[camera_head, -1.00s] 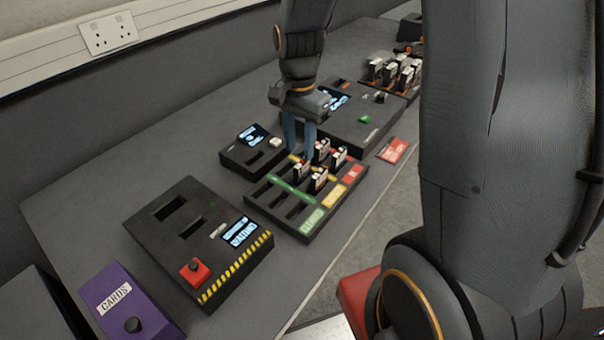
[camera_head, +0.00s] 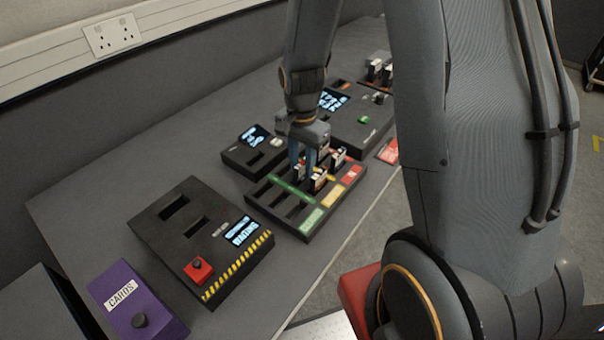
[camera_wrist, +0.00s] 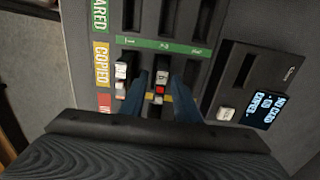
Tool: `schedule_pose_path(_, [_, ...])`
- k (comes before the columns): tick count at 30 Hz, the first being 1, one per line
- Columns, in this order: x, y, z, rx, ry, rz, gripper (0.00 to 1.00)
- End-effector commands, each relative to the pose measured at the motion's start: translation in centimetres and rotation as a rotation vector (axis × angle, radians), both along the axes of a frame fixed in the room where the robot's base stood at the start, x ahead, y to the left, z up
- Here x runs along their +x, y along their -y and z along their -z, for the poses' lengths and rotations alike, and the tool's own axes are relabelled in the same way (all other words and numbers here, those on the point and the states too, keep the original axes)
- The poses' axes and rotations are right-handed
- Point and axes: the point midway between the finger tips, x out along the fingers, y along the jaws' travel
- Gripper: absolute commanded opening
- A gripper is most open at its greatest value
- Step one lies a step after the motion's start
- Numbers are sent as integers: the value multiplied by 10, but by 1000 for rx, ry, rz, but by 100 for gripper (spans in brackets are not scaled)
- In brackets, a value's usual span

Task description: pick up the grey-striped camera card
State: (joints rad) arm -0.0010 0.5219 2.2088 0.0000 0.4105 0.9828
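Several cards with pale labels stand upright in the slots of a black sorting tray (camera_head: 318,222). My gripper (camera_head: 303,157) is pointing down over the tray, its blue fingers among the cards. In the wrist view my gripper (camera_wrist: 160,92) is open, with one finger on each side of a black card (camera_wrist: 161,76) that has a pale label and a red patch. Another card (camera_wrist: 121,72) stands in the slot to its left. Stripe colours are too small to tell, so I cannot say which card is grey-striped. Other cards are partly hidden behind my fingers in the head view.
A small reader (camera_head: 255,150) with a lit screen stands beside the tray. A black box with a red button (camera_head: 198,270) and a purple CARDS box (camera_head: 135,303) stand at the front left. A larger console (camera_head: 360,122) is behind. The left tray slots are empty.

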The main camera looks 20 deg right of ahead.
Motion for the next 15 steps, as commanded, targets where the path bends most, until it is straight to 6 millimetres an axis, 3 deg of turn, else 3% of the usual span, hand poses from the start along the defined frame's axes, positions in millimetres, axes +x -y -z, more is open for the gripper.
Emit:
schedule_pose_path(1, [0,0,0,0,0,0,19])
schedule_pose_path(5, [0,0,0,0,0,0,0])
schedule_pose_path(15, [0,0,-1,0,0,0,0])
